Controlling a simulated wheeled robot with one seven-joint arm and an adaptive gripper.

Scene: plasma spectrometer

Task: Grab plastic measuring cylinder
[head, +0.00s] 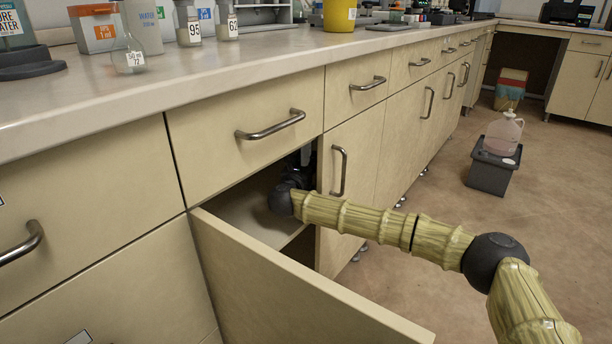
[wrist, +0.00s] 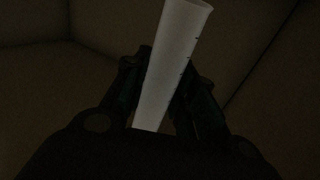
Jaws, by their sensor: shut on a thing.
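The plastic measuring cylinder (wrist: 172,62) shows in the wrist view as a whitish tapered tube with dark graduation marks along its right side. It leans slightly to the right in the picture, and its rim is at the top edge. My gripper (wrist: 160,85) has a finger on each side of the cylinder and is shut on it. In the head view my arm reaches into the open lower cabinet. My gripper is mostly hidden in the dark there, and I cannot make out the cylinder in that view.
The open cabinet door (head: 290,290) stands out in front of the opening. A closed drawer (head: 250,125) and the countertop (head: 200,75) with bottles lie above.

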